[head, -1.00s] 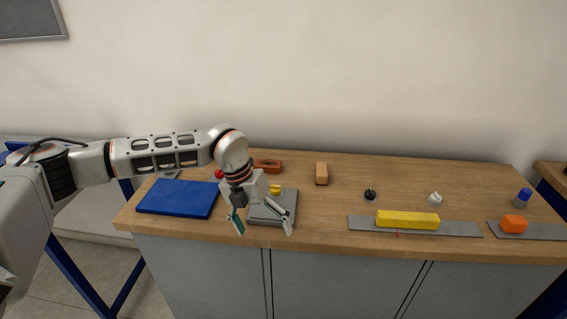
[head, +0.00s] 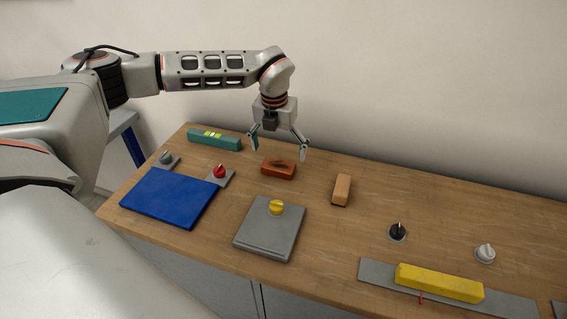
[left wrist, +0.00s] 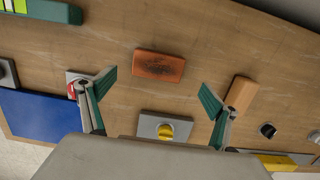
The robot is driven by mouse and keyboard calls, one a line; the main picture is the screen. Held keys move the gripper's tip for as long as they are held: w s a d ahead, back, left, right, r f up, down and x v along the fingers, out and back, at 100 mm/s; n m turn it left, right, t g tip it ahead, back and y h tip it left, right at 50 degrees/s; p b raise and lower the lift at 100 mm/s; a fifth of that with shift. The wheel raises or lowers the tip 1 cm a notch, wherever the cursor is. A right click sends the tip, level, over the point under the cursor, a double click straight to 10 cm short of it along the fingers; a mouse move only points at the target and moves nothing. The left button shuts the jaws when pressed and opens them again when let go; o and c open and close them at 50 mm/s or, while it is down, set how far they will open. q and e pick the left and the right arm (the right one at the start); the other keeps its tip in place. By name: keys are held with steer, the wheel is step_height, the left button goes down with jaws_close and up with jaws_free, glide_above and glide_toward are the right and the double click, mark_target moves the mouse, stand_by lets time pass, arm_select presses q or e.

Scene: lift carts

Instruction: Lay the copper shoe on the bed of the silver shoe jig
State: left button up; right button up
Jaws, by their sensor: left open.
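The copper shoe looks to be the reddish-brown block (head: 279,168) with a dark mark on top, lying flat toward the back of the bench; it also shows in the left wrist view (left wrist: 159,66). The silver shoe jig looks to be the grey stepped plate (head: 262,243) with a yellow knob (head: 276,207) at its back edge, in front of the block. Its bed looks empty. My left gripper (head: 279,150) is open and empty, pointing down above the block, with no visible contact. In the left wrist view its fingers (left wrist: 158,83) are spread, with the block beyond them. My right gripper is out of view.
A tan block (head: 342,188) lies right of the brown one. A blue plate (head: 167,198), a red knob (head: 219,171) and a green level (head: 214,140) are at left. A black knob (head: 397,231) and a yellow bar (head: 439,283) on a grey strip are at right.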

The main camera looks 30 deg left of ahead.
mark_target(279, 164)
arm_select(q)
steer(key=shift+s+f, duration=0.1)
steer(key=shift+f, duration=0.8)
steer(key=f, duration=0.3)
steer(key=f+p, duration=0.1)
steer(key=shift+w+a+f, duration=0.2)
steer(key=shift+w+a, duration=0.1)
steer(key=shift+w, duration=0.1)
steer(key=shift+f, duration=0.3)
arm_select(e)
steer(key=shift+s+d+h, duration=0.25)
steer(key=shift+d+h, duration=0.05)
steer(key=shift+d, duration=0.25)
arm_select(q)
steer(key=shift+c, duration=0.4)
steer(key=c, duration=1.9)
steer(key=shift+w+r, duration=0.15)
steer(key=shift+w, duration=0.05)
steer(key=shift+c, duration=1)
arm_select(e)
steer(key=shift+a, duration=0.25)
arm_select(q)
steer(key=shift+r, duration=0.1)
